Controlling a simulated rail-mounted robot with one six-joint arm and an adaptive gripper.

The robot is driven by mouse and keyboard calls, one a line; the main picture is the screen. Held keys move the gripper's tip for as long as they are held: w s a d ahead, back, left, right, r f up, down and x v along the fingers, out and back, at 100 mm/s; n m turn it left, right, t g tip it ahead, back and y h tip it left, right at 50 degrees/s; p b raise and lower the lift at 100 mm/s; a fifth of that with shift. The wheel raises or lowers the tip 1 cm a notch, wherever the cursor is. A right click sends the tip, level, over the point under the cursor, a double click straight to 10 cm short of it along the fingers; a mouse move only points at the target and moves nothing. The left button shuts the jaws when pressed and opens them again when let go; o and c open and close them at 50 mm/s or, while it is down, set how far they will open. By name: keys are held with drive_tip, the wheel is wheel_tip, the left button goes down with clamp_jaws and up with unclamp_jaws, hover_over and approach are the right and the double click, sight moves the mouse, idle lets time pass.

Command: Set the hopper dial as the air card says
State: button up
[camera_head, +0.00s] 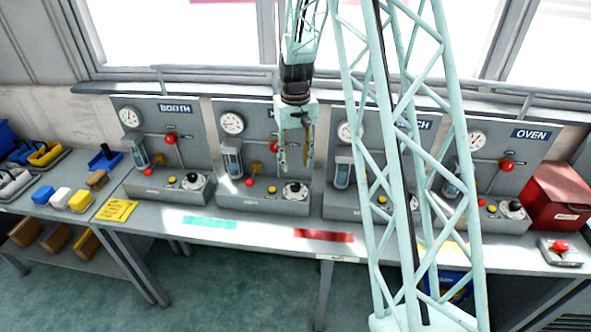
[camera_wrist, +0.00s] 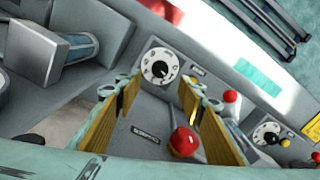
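My gripper (camera_head: 296,160) hangs in front of the second station from the left, open and empty. In the wrist view its two fingers (camera_wrist: 160,92) point toward a white dial with a black centre (camera_wrist: 160,66), apart from it. That dial also shows in the head view (camera_head: 295,190). A small upside-down label (camera_wrist: 147,133) on this station seems to read HOPPER. A red ball knob (camera_wrist: 183,142) shows between the fingers. A yellow card (camera_head: 117,209) lies on the bench at the left; its text is too small to read.
The BOOTH station (camera_head: 160,150) stands to the left and the OVEN station (camera_head: 510,165) to the right. A teal strip (camera_head: 209,223) and a red strip (camera_head: 323,235) lie along the bench front. A red box (camera_head: 560,195) stands at the right end.

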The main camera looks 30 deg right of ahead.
drive_tip(key=shift+r, duration=1.05)
drive_tip(key=s+a+r+t, duration=0.1)
drive_tip(key=s+a+r, duration=0.35)
drive_tip(key=r, duration=0.35)
drive_tip(key=s+a+r+n, duration=0.1)
drive_tip(key=s+a+r, duration=0.2)
drive_tip(key=s+r, duration=0.4)
drive_tip(key=s+a+r+t, duration=0.1)
drive_tip(key=s+a+r, duration=0.3)
drive_tip(key=r, duration=0.4)
drive_tip(key=s+a+r, duration=0.2)
drive_tip(key=s+a, duration=0.1)
drive_tip(key=s, duration=0.6)
drive_tip(key=s+a+r+n+t, duration=0.1)
drive_tip(key=s+a+r, duration=0.2)
drive_tip(key=s, duration=0.7)
drive_tip(key=s+a+r+t, duration=0.1)
drive_tip(key=s+a+r, duration=0.1)
drive_tip(key=s, duration=0.8)
drive_tip(key=shift+a+r+n, duration=0.3)
drive_tip(key=shift+a+r, duration=0.1)
drive_tip(key=shift+a, duration=0.05)
